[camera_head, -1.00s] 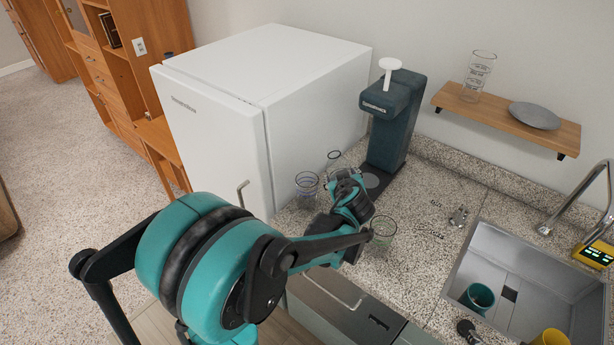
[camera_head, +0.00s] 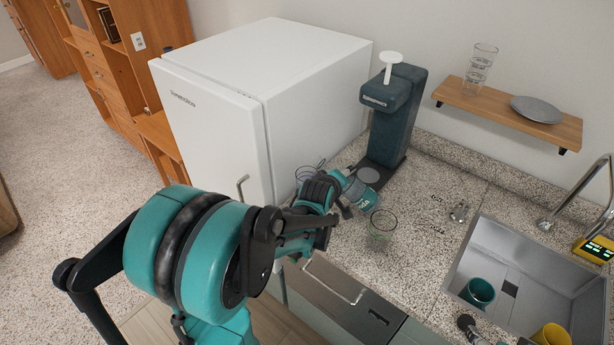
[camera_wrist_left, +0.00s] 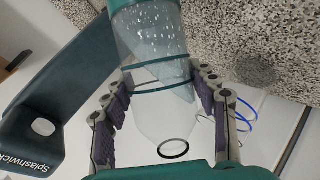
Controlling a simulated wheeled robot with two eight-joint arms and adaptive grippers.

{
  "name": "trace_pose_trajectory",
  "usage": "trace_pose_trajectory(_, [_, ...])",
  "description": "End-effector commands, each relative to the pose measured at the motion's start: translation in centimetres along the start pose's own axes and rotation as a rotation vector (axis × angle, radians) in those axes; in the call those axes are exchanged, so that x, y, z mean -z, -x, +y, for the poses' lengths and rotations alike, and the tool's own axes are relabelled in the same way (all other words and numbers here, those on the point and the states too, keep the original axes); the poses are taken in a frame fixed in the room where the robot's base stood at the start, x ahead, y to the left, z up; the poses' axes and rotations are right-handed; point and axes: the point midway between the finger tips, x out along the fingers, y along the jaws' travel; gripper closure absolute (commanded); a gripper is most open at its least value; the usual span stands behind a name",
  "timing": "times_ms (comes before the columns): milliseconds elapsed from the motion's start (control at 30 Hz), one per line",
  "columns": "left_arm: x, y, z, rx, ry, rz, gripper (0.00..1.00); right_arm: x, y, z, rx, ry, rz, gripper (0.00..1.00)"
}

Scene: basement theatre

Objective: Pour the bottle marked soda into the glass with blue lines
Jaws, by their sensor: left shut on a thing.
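My left gripper (camera_head: 345,196) is shut on the soda bottle (camera_head: 362,194), a clear bottle with teal markings. The bottle is strongly tilted, its wide end to the right and its neck towards the left. In the left wrist view the gripper pads (camera_wrist_left: 160,105) flank the bottle (camera_wrist_left: 150,45), with liquid inside and a dark ring at its mouth. The glass with blue lines (camera_head: 304,174) is partly hidden behind my wrist in the head view; its blue rim (camera_wrist_left: 248,115) shows right of the bottle mouth in the wrist view. Whether liquid is leaving the bottle cannot be seen. My right gripper is out of view.
A dark soda machine (camera_head: 393,120) stands behind, with a white fridge (camera_head: 260,90) to the left. The sink (camera_head: 520,265) is at the right, below a wooden shelf (camera_head: 515,110).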

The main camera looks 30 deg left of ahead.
Motion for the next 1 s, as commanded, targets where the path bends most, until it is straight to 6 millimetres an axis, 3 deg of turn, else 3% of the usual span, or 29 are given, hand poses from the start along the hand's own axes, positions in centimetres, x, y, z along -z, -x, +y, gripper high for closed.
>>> trace_pose_trajectory(500, [-0.3,0.1,0.5,-0.101,0.254,-0.136,0.96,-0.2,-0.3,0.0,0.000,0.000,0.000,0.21])
trace_pose_trajectory(1000, [0.6,0.8,1.0,-0.137,0.344,-0.188,0.96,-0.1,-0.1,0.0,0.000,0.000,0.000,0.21])
